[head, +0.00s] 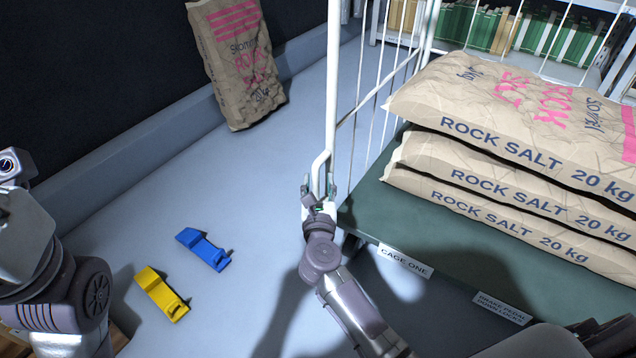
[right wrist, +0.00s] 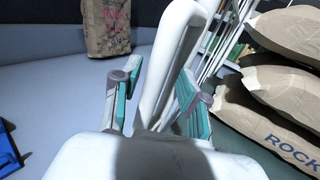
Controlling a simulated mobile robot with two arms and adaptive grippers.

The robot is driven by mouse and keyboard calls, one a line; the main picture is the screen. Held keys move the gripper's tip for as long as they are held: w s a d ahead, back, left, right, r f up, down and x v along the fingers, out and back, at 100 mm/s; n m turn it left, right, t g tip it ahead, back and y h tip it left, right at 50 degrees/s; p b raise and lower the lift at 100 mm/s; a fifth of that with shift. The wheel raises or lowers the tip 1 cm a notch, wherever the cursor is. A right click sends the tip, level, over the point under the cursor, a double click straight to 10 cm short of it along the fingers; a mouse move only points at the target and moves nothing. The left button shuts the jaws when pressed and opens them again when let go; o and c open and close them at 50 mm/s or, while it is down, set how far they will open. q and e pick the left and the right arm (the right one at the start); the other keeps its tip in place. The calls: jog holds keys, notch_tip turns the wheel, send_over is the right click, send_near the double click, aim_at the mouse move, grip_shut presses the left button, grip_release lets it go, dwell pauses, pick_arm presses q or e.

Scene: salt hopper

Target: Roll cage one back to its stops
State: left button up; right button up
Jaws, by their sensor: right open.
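Cage one (head: 334,90) is a white wire roll cage with a green deck (head: 375,215) and a "CAGE ONE" label (head: 405,260) on its front edge. Several rock salt sacks (head: 520,165) lie stacked on the deck. My right gripper (head: 318,186) is open at the cage's near left corner post. In the right wrist view the white post (right wrist: 172,60) stands between its two teal-padded fingers, with gaps showing. My left arm shows at the left edge, but its fingers are out of view. The cage's wheels are hidden, and I cannot identify its stops.
A blue wedge (head: 204,248) and a yellow wedge (head: 161,293) lie on the open floor left of the cage. A salt sack (head: 238,60) leans at the back wall. A label about the brake pedal (head: 502,307) is on the deck edge. Shelves with green binders (head: 545,32) stand behind.

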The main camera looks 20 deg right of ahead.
jog(key=shift+a, duration=0.1)
jog(key=shift+s+a, duration=0.1)
jog(key=shift+s, duration=0.1)
jog(key=v, duration=1.1)
jog(key=shift+s, duration=0.3)
